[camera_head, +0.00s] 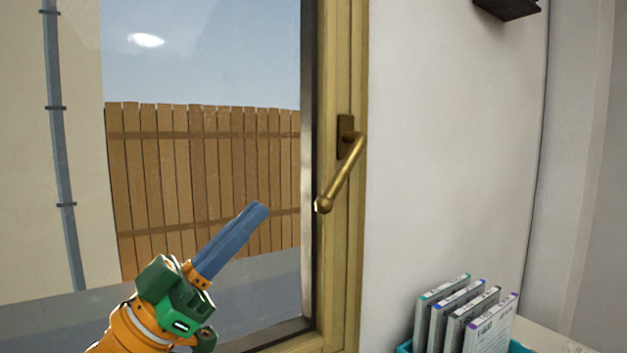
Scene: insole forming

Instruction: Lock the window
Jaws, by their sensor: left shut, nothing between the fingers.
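The window (346,270) has a tan-yellow frame around a large glass pane and looks closed. Its brass handle (341,178) sits on a dark plate (345,137) on the right side of the frame. The handle's lever slants down and to the left, with its rounded end over the inner edge of the frame. My left gripper (260,209), with blue fingers and a green and orange body, is in front of the glass, below and left of the handle. Its fingers are together and empty, pointing up and right, apart from the handle. My right gripper does not show.
Several upright cases (487,325) stand in a teal holder (404,348) at the lower right. A dark fixture (507,8) is on the white wall (440,130) at the top right. A wooden fence (200,170) and a pipe (62,150) show through the glass.

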